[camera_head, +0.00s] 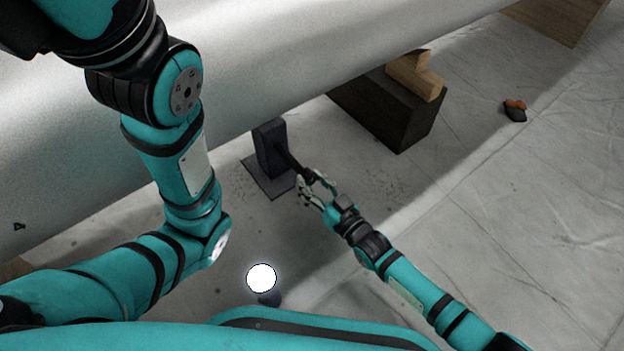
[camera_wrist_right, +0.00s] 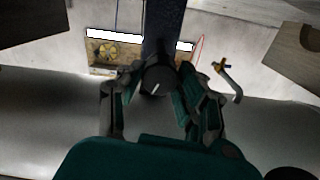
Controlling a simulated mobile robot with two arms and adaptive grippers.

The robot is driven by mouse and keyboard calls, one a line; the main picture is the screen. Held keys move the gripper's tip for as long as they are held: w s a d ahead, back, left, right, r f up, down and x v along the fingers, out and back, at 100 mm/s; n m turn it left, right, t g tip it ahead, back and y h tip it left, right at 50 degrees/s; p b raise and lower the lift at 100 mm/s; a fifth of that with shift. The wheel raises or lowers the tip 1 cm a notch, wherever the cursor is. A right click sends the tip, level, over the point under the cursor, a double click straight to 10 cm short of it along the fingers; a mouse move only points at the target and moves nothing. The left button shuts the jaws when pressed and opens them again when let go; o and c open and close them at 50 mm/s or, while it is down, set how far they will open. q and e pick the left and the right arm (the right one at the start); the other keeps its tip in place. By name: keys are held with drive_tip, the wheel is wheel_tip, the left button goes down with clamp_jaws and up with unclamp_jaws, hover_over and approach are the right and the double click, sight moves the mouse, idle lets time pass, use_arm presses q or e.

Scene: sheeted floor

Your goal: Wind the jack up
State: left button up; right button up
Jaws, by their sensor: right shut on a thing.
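The jack (camera_head: 270,150) is a dark upright body on a flat dark plate, beneath the edge of a large pale cylinder (camera_head: 290,75). A dark crank handle (camera_head: 291,160) slants from the jack toward my right gripper (camera_head: 317,186). That gripper is shut on the handle's end. In the right wrist view, a round dark knob (camera_wrist_right: 157,78) with a white mark sits between the fingers (camera_wrist_right: 157,88), in front of a dark column. My left arm crosses the left side of the head view, but its gripper is out of frame.
A dark block (camera_head: 395,108) with a stepped wooden piece (camera_head: 415,75) on top stands right of the jack. A small orange and dark object (camera_head: 515,110) lies farther right. A bright white disc (camera_head: 261,278) shows near my base. The sheeted floor at right is mostly clear.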

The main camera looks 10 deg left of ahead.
drive_tip(key=m, duration=0.2)
drive_tip(key=shift+m+p, duration=0.4)
drive_tip(key=m, duration=0.3)
drive_tip(key=shift+m, duration=0.3)
drive_tip(key=m, duration=0.3)
drive_tip(key=shift+f+m, duration=0.1)
drive_tip(key=shift+m, duration=0.2)
drive_tip(key=m+b, duration=0.1)
drive_tip(key=m, duration=0.2)
drive_tip(key=shift+m, duration=0.4)
drive_tip(key=m+b, duration=0.1)
drive_tip(key=m, duration=0.3)
drive_tip(key=shift+f+b, duration=0.15)
drive_tip(key=shift+b, duration=0.25)
drive_tip(key=m+b, duration=0.3)
drive_tip(key=m, duration=0.3)
drive_tip(key=shift+m, duration=0.4)
drive_tip(key=m, duration=0.2)
drive_tip(key=shift+m+b, duration=0.35)
drive_tip(key=shift+m, duration=2.15)
